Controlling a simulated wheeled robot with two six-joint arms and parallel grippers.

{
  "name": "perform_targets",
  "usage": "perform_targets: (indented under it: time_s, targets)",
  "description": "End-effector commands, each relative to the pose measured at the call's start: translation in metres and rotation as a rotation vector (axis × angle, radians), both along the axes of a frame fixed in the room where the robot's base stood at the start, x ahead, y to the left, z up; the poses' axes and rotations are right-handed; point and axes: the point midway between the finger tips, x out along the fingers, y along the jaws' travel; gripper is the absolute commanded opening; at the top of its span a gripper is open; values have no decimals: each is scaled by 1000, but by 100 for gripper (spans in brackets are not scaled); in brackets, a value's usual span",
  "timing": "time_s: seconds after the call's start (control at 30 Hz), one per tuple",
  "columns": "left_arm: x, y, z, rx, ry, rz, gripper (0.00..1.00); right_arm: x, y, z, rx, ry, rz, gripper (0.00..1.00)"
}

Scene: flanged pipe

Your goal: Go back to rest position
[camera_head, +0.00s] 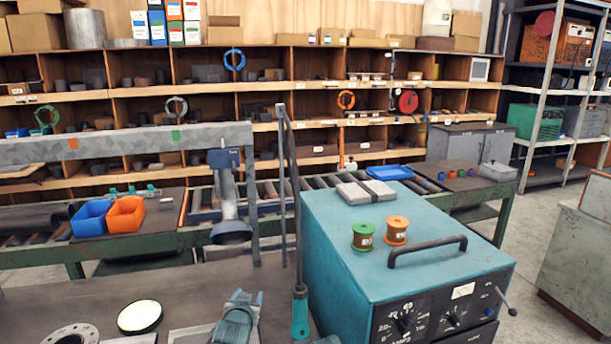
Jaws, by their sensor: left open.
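My right gripper is not seen. A grey pipe (228,190) hangs upright under a long mottled beam, with a dark flange (231,233) at its lower end. A blue-grey block (223,158) sits at its top. The gripper is apart from the pipe, lower and nearer.
A teal machine (365,250) with a handle and two spools stands close on the right. A dark upright rod with a teal grip (300,315) stands beside it. A flange ring (70,334) and a round disc (140,317) lie on the near bench. The beam (110,146) crosses the left.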

Motion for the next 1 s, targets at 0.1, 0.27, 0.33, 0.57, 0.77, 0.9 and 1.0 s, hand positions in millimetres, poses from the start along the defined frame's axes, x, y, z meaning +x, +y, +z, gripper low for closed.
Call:
perform_targets:
  time_s: [0.1,0.27,0.33,0.57,0.77,0.9,1.0]
  targets:
    - [-37,-31,-52,12,272,-21,58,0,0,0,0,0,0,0]
    - [-105,-63,-106,52,635,-52,58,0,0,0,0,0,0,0]
    - [-137,-73,-120,75,776,-67,58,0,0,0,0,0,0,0]
    - [-217,-89,-138,146,1102,-101,58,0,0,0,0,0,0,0]
    - [-247,-92,-139,178,1222,-115,58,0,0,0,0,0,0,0]
    - [-250,-92,-138,181,1235,-115,58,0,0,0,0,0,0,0]
    - [-250,-92,-138,181,1234,-115,58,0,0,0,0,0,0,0]
